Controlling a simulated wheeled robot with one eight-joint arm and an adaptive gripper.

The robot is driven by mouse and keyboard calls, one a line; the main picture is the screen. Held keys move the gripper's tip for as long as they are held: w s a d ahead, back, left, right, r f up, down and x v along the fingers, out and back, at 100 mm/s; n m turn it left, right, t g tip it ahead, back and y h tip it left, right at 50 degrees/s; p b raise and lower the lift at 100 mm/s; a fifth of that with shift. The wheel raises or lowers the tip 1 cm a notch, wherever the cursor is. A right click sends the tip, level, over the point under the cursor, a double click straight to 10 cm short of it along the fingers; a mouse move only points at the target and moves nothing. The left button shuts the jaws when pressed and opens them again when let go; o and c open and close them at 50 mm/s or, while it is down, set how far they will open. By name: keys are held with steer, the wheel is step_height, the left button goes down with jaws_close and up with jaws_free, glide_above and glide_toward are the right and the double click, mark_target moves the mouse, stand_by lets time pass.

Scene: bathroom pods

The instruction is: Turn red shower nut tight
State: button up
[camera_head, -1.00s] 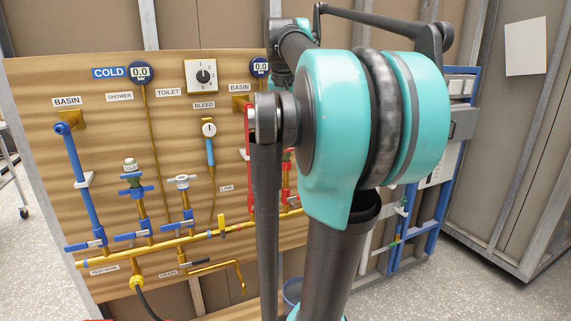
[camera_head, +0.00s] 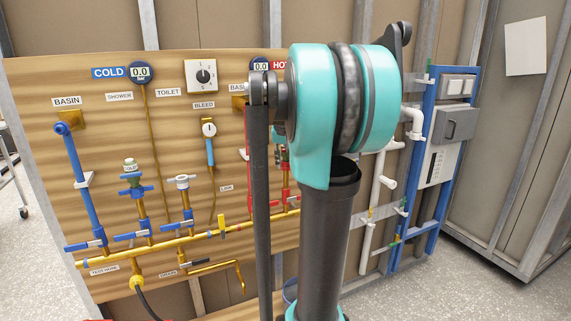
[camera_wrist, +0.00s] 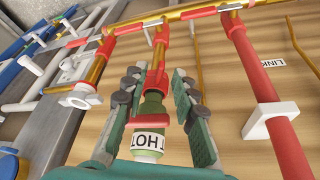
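In the wrist view, which is upside down, the red shower nut (camera_wrist: 155,79) sits on a brass and red pipe, beyond a cap with a HOT label (camera_wrist: 149,142). A red collar (camera_wrist: 165,121) lies between label and nut. My gripper (camera_wrist: 156,82) is open, with one finger on each side of this fitting. Gaps show between the fingers and the nut; I see no contact. In the head view my arm hides most of the hot side, and I cannot make out the gripper or nut clearly there.
A red pipe with a white clip (camera_wrist: 270,121) stands right of my gripper in the wrist view. A brass pipe (camera_wrist: 190,11) crosses beyond the fingertips. In the head view, the cold fittings, including a blue basin pipe (camera_head: 79,178), are left of my arm; a blue frame (camera_head: 428,205) is right.

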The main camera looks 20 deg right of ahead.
steer(key=shift+w+f, duration=0.1)
steer(key=shift+f, duration=0.2)
steer(key=shift+c, duration=0.4)
jaws_close()
steer(key=shift+w+a+m+g, duration=0.3)
steer(key=shift+a+m, duration=0.1)
steer(key=shift+m, duration=0.5)
steer(key=shift+w+a+m+g+h, duration=0.2)
steer(key=shift+m+h, duration=0.15)
steer(key=shift+m, duration=0.4)
steer(key=shift+w+a+m+g+h, duration=0.1)
steer(key=shift+w+a+m+h, duration=0.2)
steer(key=shift+m, duration=0.45)
steer(key=shift+s+d, duration=0.1)
steer(key=shift+s, duration=0.05)
